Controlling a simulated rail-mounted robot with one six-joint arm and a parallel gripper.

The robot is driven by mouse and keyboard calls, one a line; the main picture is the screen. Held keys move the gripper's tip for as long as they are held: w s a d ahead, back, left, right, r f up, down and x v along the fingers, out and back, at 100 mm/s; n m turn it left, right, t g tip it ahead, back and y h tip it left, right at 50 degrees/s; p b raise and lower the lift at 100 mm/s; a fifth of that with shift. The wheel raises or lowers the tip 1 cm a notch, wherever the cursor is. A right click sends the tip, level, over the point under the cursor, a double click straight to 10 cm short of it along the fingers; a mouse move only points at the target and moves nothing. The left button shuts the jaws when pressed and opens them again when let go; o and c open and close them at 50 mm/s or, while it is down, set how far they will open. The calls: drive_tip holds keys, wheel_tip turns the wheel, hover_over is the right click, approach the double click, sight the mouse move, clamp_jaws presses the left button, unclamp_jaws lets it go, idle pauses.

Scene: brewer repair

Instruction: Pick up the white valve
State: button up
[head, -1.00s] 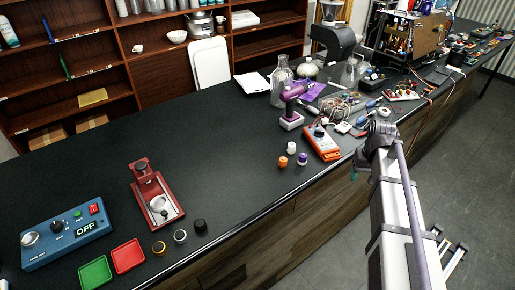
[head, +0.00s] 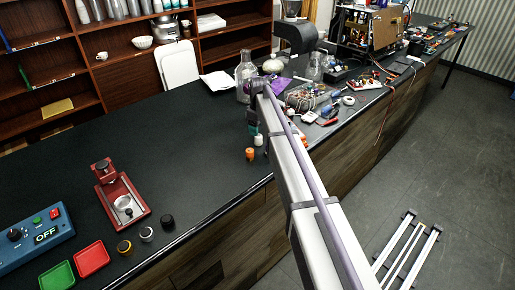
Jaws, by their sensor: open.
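The white valve (head: 258,140) stands on the black counter, partly covered by my arm. The orange valve (head: 250,154) stands just in front of it, a little to the left. The purple valve is hidden behind my arm. My gripper (head: 253,130) hangs from the end of my arm, pointing down, and looks just above or behind the white valve. It is small and partly hidden. It is open and holds nothing that I can see; I cannot tell whether it touches the valve.
Glass flasks (head: 245,80), tools and wires crowd the counter behind and to the right. The purple drill and orange meter are mostly hidden by my arm. To the left are a red press (head: 121,196), a blue control box (head: 35,237) and two trays (head: 91,258). The middle counter is clear.

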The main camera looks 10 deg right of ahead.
sight(258, 140)
drive_tip(key=shift+f, duration=0.2)
drive_tip(key=f+b, duration=0.5)
drive_tip(key=shift+w+a+f, duration=0.1)
drive_tip(key=shift+w+f, duration=0.1)
drive_tip(key=shift+r, duration=0.25)
drive_tip(key=c, duration=1.1)
